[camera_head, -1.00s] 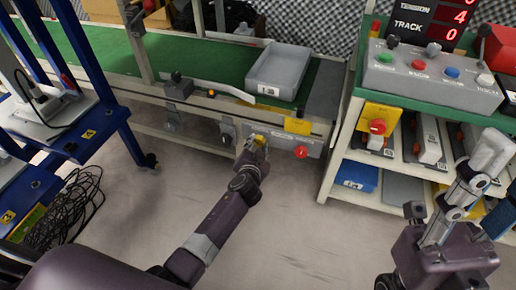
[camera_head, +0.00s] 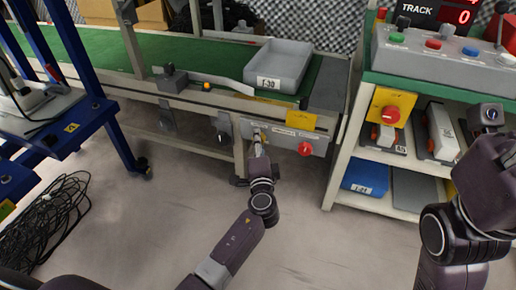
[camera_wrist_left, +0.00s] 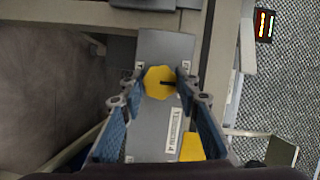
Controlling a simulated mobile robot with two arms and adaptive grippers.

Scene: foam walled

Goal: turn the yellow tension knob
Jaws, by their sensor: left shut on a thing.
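The yellow tension knob (camera_wrist_left: 158,82) shows in the left wrist view, with a dark slot on its right side. It sits on a grey panel (camera_wrist_left: 160,52) on the conveyor's front. My left gripper (camera_wrist_left: 160,84) is shut on the knob, with one finger on each side. In the head view my left gripper (camera_head: 257,138) reaches the panel from below and mostly hides the knob. In the head view my right arm stands at the right side, and I do not make out its fingers.
A red knob (camera_head: 305,149) and a yellow label (camera_head: 301,120) are right of my left gripper. A grey tray (camera_head: 277,68) sits on the green belt. A shelf (camera_head: 340,178) stands right; a blue cart (camera_head: 110,120) and cables (camera_head: 48,215) are left.

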